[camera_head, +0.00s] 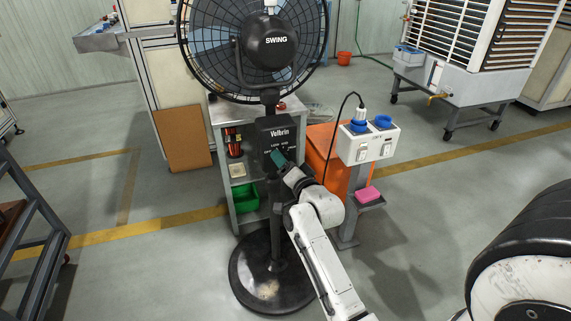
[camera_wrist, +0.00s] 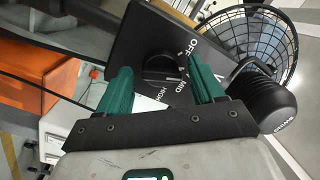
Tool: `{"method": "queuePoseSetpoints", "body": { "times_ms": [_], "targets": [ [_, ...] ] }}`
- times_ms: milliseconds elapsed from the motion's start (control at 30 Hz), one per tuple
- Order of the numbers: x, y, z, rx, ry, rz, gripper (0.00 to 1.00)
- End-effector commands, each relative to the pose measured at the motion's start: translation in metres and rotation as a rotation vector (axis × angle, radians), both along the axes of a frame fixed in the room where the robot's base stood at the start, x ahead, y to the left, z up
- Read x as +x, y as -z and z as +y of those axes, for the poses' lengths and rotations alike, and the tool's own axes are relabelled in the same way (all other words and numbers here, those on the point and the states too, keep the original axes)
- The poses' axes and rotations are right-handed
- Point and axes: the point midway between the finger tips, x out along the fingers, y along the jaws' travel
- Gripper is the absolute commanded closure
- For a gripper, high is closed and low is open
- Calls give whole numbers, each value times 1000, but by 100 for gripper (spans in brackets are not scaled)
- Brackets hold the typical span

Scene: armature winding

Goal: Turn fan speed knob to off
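The pedestal fan's black control box (camera_head: 279,133), marked "Velbrin", sits on its post below the black motor housing (camera_head: 271,42). In the wrist view the box face (camera_wrist: 140,40) shows white OFF, MID and HIGH labels around a round dark speed knob (camera_wrist: 160,63). I cannot tell which label the knob points at. My gripper (camera_wrist: 160,75) has two green fingers spread apart, facing the box with the knob in view between them. I see no clear contact with the knob. In the head view my gripper (camera_head: 274,153) is at the lower part of the box and hides the knob.
The fan's round black base (camera_head: 245,275) stands on the grey floor. A grey post with a white socket box (camera_head: 368,143), a plugged cord and a pink item (camera_head: 368,195) stands right of it. A shelf with a green bin (camera_head: 245,197) is behind. A large wheel (camera_head: 530,260) is at lower right.

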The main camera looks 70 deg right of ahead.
Motion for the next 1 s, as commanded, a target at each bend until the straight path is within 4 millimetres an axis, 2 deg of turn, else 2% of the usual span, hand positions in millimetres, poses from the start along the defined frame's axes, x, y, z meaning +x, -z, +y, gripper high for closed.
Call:
{"method": "queuePoseSetpoints", "body": {
  "times_ms": [67,500,767,1000],
  "targets": [
    [0,0,0,0,0,0,41],
    [-1,1,0,1,0,2,83],
    [-1,1,0,-17,1,26,83],
    [-1,1,0,-99,0,124,83]
  ]
}}
